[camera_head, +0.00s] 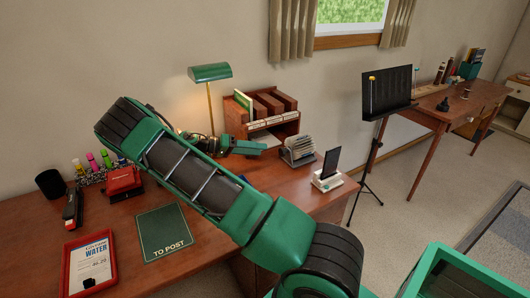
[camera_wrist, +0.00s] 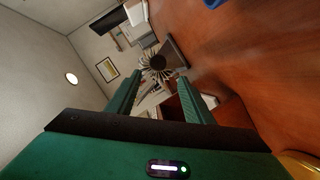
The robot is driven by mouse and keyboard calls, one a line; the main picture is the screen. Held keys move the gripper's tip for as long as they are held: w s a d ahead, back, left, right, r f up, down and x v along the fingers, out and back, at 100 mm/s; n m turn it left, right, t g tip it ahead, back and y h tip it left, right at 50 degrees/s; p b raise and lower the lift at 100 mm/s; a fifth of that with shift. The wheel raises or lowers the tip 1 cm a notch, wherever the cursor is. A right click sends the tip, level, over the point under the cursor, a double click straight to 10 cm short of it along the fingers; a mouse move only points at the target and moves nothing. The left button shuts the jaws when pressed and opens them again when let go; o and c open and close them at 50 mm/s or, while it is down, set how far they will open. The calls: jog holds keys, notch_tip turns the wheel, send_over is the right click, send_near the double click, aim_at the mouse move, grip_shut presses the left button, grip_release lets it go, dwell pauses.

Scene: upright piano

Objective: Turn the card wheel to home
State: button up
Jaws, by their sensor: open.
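The card wheel (camera_head: 300,151) stands on the desk right of the wooden organiser, with its pale cards fanned out. In the wrist view the card wheel (camera_wrist: 157,64) shows as a dark hub with cards radiating from it, beyond my fingertips and between them in the picture. My gripper (camera_head: 262,148) is to the left of the wheel, in front of the organiser, apart from it. In the wrist view my gripper (camera_wrist: 160,76) is open with nothing between its fingers. Any home mark on the wheel is too small to make out.
The wooden organiser (camera_head: 262,120) and green lamp (camera_head: 210,72) stand behind my gripper. A phone-like dark panel on a pale stand (camera_head: 328,180) is right of the wheel. A green TO POST folder (camera_head: 165,232) and red tray (camera_head: 68,280) lie at left. A music stand (camera_head: 387,92) stands beyond the desk.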

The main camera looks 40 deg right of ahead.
jog(key=shift+v, duration=1.15)
